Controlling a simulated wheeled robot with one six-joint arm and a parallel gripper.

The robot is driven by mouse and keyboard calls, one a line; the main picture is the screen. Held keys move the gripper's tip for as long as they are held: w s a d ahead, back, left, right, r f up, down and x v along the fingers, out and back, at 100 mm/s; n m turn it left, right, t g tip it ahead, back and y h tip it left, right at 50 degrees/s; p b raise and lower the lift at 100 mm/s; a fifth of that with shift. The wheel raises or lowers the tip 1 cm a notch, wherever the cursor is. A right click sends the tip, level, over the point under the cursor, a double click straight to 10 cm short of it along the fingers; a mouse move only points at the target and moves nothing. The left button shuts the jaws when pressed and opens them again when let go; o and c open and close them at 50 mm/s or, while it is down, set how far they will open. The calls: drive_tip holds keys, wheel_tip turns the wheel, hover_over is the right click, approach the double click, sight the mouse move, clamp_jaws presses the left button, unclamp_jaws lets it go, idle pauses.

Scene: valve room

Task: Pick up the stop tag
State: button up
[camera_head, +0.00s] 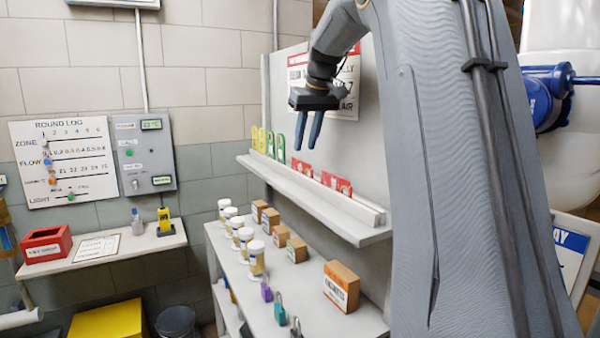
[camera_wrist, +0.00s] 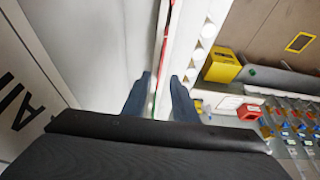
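Red tags stand on edge in a slotted rack on the wall shelf, one group (camera_head: 302,167) near my gripper and another (camera_head: 336,182) further right. Their lettering is too small to read, so I cannot tell which is the stop tag. My gripper (camera_head: 305,146) points down above the rack, its two fingers apart with nothing visible held. In the wrist view the fingers of my gripper (camera_wrist: 160,76) lie either side of a thin red edge (camera_wrist: 168,35), apparently a tag or tags seen edge-on. Contact is not clear.
Green tags (camera_head: 281,147) and yellow tags (camera_head: 262,140) stand left in the rack. The shelf (camera_head: 330,218) is against a wall board with a sign (camera_head: 345,95). Below, a bench (camera_head: 300,305) holds white jars (camera_head: 256,258), small boxes (camera_head: 341,286) and padlocks (camera_head: 279,310).

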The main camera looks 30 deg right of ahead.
sight(302, 171)
drive_tip(key=p+x, duration=0.2)
drive_tip(key=x, duration=0.3)
drive_tip(key=shift+a+f+p, duration=0.1)
drive_tip(key=shift+f+p, duration=0.2)
drive_tip(key=shift+f, duration=0.05)
drive_tip(key=shift+c, duration=0.2)
clamp_jaws()
